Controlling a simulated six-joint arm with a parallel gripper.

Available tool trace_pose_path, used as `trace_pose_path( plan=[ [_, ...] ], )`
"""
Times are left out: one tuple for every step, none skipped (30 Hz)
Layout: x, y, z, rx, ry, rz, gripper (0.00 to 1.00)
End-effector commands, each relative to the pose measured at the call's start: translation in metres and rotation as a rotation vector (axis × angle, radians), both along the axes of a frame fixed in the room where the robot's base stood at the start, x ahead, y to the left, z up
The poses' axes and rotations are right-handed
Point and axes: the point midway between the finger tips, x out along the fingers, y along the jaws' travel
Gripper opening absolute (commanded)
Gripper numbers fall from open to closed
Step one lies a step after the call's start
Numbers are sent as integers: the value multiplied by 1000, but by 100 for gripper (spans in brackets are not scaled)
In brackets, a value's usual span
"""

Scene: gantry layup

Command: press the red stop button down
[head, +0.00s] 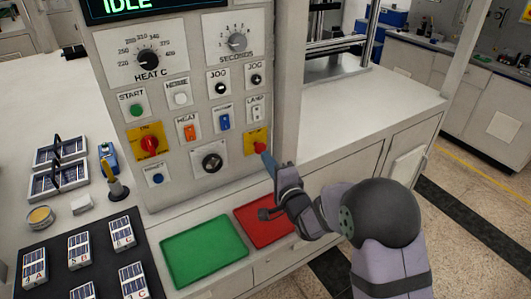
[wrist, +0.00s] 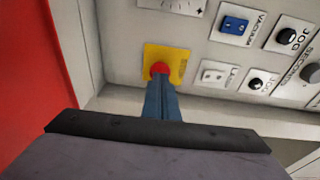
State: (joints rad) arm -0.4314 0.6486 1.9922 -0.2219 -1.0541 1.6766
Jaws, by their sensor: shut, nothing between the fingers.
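The red stop button (head: 260,147) sits on a yellow plate (head: 249,136) at the lower right of the upright control panel. In the wrist view the button (wrist: 160,68) shows at the fingertips, on its yellow plate (wrist: 179,55). My gripper (head: 265,157) is shut and empty, its blue fingers pointing at the button. In the wrist view the fingertips (wrist: 160,80) overlap the button's edge and hide part of it. They are at or very close to its face; I cannot tell whether they touch or whether it is pushed in.
A red rotary switch (head: 150,146) on another yellow plate is at the panel's left. A white lamp plate (head: 256,108) is just above the stop button. A green tray (head: 204,250) and a red tray (head: 262,228) lie below. The counter right of the panel is clear.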

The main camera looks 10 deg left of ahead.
Motion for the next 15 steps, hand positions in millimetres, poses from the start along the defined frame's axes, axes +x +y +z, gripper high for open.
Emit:
trace_pose_path(
  plan=[
    [4, 3, 1, 0, 0, 0, 0],
    [6, 5, 1, 0, 0, 0, 0],
    [8, 6, 1, 1, -1, 0, 0],
    [10, 7, 1, 0, 0, 0, 0],
    [11, 8, 0, 0, 0, 0, 0],
    [13, 9, 0, 0, 0, 0, 0],
    [14, 10, 0, 0, 0, 0, 0],
    [14, 10, 0, 0, 0, 0, 0],
    [15, 11, 0, 0, 0, 0, 0],
    [15, 11, 0, 0, 0, 0, 0],
    [16, 11, -1, 0, 0, 0, 0],
    [16, 12, -1, 0, 0, 0, 0],
    [16, 12, -1, 0, 0, 0, 0],
    [16, 12, -1, 0, 0, 0, 0],
    [16, 12, -1, 0, 0, 0, 0]
  ],
)
